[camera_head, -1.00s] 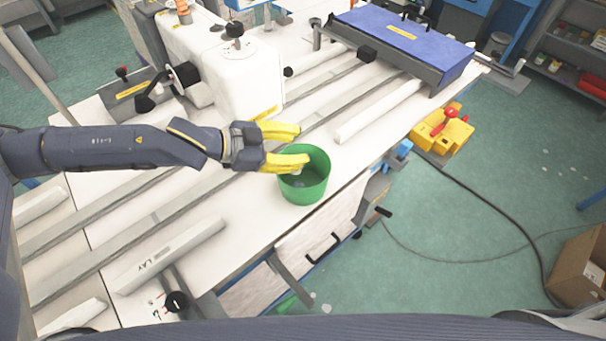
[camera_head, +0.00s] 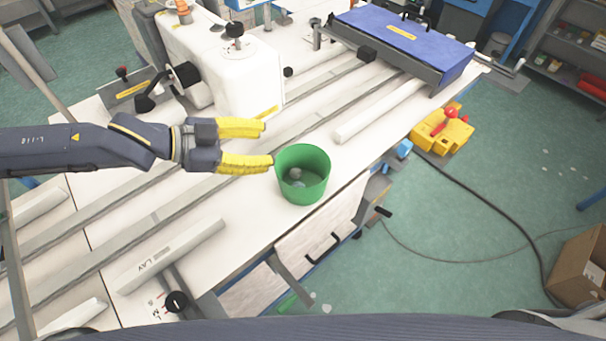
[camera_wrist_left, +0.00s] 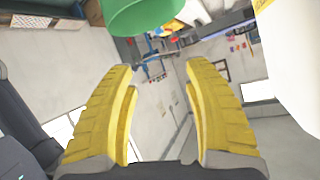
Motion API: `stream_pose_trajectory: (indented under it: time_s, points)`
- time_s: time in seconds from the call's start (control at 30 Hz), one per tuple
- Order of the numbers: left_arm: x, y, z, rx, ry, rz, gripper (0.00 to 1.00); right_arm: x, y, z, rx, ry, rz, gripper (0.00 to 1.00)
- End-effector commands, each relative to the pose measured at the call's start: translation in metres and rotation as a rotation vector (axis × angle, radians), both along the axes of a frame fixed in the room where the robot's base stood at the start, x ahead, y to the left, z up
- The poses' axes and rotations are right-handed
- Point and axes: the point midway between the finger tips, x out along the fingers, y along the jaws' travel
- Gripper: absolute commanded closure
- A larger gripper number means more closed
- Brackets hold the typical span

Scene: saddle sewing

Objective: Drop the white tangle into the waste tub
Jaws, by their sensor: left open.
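The green waste tub (camera_head: 303,188) stands upright on the white table near its front edge. Inside it lie small whitish-grey lumps (camera_head: 295,175); the white tangle seems to be among them, though it is too small to tell apart. My left gripper (camera_head: 268,143) is open and empty, just left of the tub with its lower fingertip close to the rim. In the left wrist view the open yellow fingers (camera_wrist_left: 160,68) have nothing between them, and the tub (camera_wrist_left: 150,14) shows at the top. My right gripper is not in view.
A white sewing machine (camera_head: 242,80) stands behind the gripper. A blue case (camera_head: 405,40) lies at the back right. Rails and a white roll (camera_head: 378,112) lie on the table. A yellow tool (camera_head: 443,132) is beyond the table's right edge.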

Motion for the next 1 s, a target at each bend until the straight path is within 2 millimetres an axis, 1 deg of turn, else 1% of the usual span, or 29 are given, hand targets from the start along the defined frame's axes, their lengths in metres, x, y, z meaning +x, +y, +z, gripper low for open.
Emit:
stream_pose_trajectory:
  time_s: [0.03,0.1,0.33,0.87,1.0]
  points:
    - [-0.001,0.007,0.004,0.001,-0.002,0.004,0.49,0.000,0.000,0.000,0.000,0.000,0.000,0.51]
    - [-0.004,0.013,0.007,0.001,-0.001,0.002,0.49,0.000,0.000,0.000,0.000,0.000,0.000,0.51]
    - [-0.009,0.025,0.014,0.000,-0.001,0.001,0.49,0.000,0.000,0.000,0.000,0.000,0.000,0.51]
    - [-0.011,0.028,0.015,0.000,0.000,0.000,0.49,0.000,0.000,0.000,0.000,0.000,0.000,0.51]
    - [-0.007,0.027,0.018,-0.009,-0.013,0.005,0.49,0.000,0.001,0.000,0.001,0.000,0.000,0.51]
